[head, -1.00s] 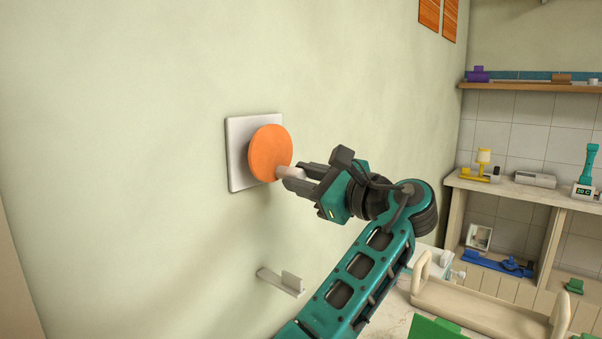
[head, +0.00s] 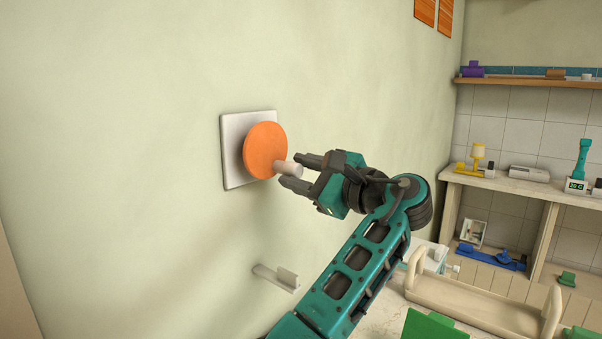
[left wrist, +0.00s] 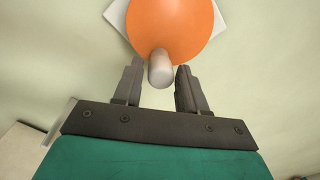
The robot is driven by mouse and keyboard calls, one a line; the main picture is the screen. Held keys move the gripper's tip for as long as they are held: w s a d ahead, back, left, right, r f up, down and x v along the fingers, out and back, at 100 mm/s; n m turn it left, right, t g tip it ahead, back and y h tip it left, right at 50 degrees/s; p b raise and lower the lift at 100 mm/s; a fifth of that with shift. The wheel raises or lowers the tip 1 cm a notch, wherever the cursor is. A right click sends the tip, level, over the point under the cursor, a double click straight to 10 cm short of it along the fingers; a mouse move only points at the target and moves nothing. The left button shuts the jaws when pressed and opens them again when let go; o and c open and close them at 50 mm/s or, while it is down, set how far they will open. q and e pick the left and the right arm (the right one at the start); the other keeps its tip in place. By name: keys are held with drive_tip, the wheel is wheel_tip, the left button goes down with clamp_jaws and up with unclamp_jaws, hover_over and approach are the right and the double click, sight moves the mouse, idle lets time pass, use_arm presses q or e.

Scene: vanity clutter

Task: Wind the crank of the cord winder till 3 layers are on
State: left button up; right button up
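The cord winder is on the wall: an orange disc (head: 264,151) in front of a pale square plate (head: 233,160). Its crank knob (head: 287,171) is a pale cylinder sticking out from the disc's lower right. My left gripper (head: 297,172) is open at the knob's outer end. In the left wrist view the orange disc (left wrist: 172,25) is at the top and the knob (left wrist: 161,73) lies between the two spread fingers (left wrist: 158,85), with a gap on each side. I see no cord on the winder. My right gripper is not in view.
A small bracket (head: 277,278) juts from the wall below. A cream tray with handles (head: 470,300) and a green object (head: 436,328) sit at the lower right. Shelves (head: 515,188) with small items stand at the back right. The wall around the winder is clear.

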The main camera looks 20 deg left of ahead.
use_arm(q)
drive_tip(key=shift+o, duration=1.1)
drive_tip(key=v, duration=1.3)
drive_tip(key=shift+b, duration=0.3)
drive_tip(key=shift+f, duration=0.1)
